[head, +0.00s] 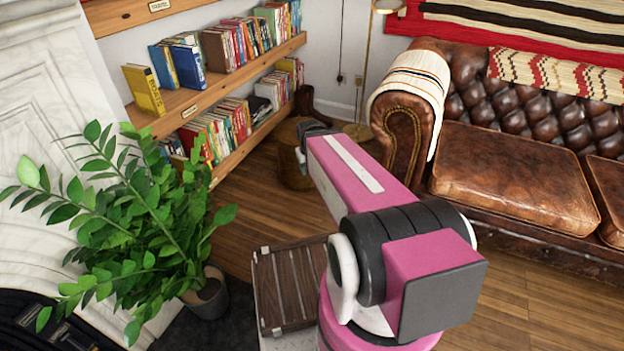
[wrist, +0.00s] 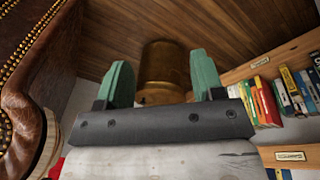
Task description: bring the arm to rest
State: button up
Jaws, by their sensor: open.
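My gripper (wrist: 162,82) shows in the wrist view with its two green fingers spread apart and nothing between them. Beyond the fingers stands a round brown wooden stool or side table (wrist: 165,62), apart from them as far as I can tell. In the head view my pink and black arm reaches forward from the lower right toward the shelves. Its far end is by the same round wooden piece (head: 292,160), and the fingers are mostly hidden there.
A brown leather sofa (head: 512,172) stands at the right. Wall shelves with books (head: 230,90) are at the back left. A potted plant (head: 130,210) stands left, before a white marble fireplace (head: 45,110). A slatted dark wood top (head: 290,285) lies beside my arm. Wooden floor (head: 238,240) is open between plant and arm.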

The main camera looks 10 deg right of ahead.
jog(key=shift+m+g+y, duration=0.5)
jog(key=shift+m+g, duration=0.1)
jog(key=shift+g, duration=0.3)
jog(key=s, duration=0.3)
jog(key=s+a+f, duration=0.1)
jog(key=s, duration=0.1)
jog(key=shift+s+a, duration=0.1)
jog(key=shift+s, duration=0.2)
